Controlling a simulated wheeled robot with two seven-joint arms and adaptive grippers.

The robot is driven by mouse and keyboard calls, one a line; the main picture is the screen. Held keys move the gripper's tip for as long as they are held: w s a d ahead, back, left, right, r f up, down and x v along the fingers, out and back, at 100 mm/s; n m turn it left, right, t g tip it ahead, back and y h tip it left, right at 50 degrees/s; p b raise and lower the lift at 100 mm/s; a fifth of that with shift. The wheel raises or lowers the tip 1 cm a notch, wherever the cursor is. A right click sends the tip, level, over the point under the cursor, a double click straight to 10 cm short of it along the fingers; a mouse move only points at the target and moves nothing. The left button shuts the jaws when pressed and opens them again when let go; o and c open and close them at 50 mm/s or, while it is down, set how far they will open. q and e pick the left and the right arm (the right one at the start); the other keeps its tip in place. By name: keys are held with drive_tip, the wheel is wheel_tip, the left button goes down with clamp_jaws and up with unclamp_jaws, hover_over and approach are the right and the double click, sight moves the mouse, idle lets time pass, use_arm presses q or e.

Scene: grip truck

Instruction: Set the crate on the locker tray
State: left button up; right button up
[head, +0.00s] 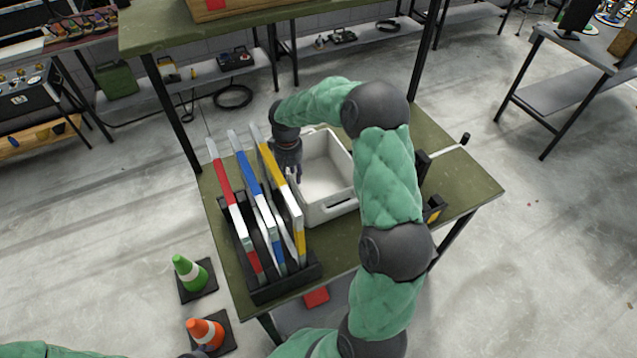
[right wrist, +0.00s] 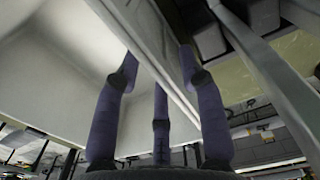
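The crate (head: 329,208) is a white open box, empty where I can see into it, on the green bench top in the head view. My right gripper (head: 289,170) points down at its left wall. In the right wrist view my fingers (right wrist: 158,85) stand on both sides of the white crate wall (right wrist: 140,35); I cannot tell whether they press on it. My right arm hides the crate's right side. I cannot make out a locker tray for certain.
A black rack (head: 285,285) with upright red, blue and yellow-edged panels stands close left of the crate. A higher green table (head: 185,28) is behind. Green (head: 190,272) and orange (head: 205,332) cones stand at lower left. The bench's right end is partly clear.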

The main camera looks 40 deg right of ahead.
drive_tip(key=shift+f, duration=0.7)
drive_tip(key=shift+r, duration=0.1)
drive_tip(key=shift+c, duration=0.3)
clamp_jaws()
drive_tip(key=shift+r, duration=0.15)
